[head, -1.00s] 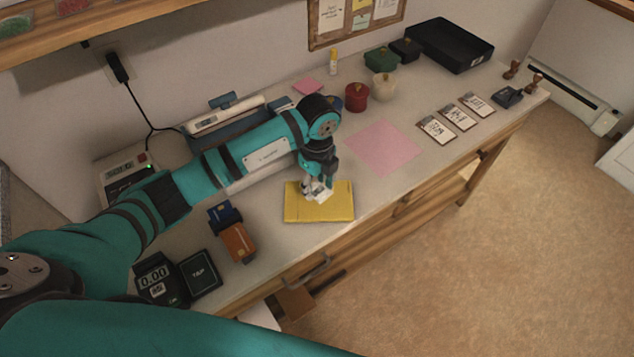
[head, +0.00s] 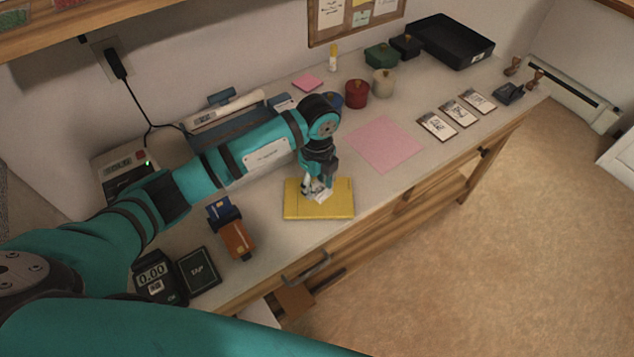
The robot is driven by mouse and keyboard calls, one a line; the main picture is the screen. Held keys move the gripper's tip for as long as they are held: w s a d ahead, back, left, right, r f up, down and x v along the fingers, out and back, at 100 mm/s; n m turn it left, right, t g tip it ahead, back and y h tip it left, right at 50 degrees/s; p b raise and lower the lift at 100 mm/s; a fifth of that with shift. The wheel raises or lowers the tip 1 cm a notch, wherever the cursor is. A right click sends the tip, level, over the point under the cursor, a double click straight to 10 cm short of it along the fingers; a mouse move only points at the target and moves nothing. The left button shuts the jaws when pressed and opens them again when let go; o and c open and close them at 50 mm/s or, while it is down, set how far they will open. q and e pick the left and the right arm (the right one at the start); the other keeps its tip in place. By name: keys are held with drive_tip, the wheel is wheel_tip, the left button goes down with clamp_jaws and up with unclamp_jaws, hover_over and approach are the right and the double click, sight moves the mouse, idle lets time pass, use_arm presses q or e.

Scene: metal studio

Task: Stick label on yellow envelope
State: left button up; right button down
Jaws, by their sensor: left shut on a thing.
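The yellow envelope (head: 335,207) lies flat on the counter near its front edge. My left gripper (head: 319,194) points down over the upper middle of the envelope. It is shut on a small white label (head: 324,197), which is at or just above the envelope's surface; I cannot tell whether it touches. The fingers partly hide the label. My right gripper does not show.
A pink sheet (head: 385,143) lies right of the envelope. An orange-brown card holder (head: 237,241) and a payment terminal (head: 155,277) stand to the left. Red (head: 356,93) and cream (head: 383,83) pots, three cards (head: 459,112) and a black tray (head: 452,42) are farther back.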

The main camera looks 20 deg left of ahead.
use_arm(q)
drive_tip(key=shift+f+b, duration=0.55)
drive_tip(key=shift+f, duration=0.4)
drive_tip(key=o, duration=0.7)
drive_tip(key=shift+r, duration=0.15)
wheel_tip(320, 180, up, 12)
drive_tip(key=shift+f, duration=0.1)
